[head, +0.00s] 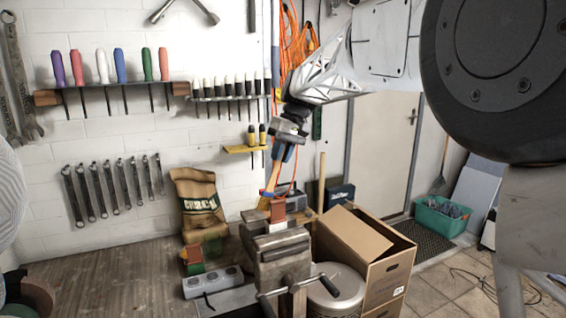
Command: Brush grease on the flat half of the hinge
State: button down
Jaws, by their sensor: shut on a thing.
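My gripper (287,140) is in the upper middle of the head view, above the vise, and is shut on a brush (273,174) with a blue part showing. A reddish-brown plate, apparently the hinge (278,211), stands upright at the jaws of the grey vise (283,246). The brush's lower end is close to the upper left of the hinge; I cannot tell whether they touch. Which half of the hinge is flat, and any grease, are too small to make out.
An open cardboard box (362,240) stands right of the vise, beside a round metal can (335,290). Screwdrivers hang on a wall rack (110,84). A green bin (441,217) stands at the right.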

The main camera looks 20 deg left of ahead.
jog(key=shift+r, duration=2.5)
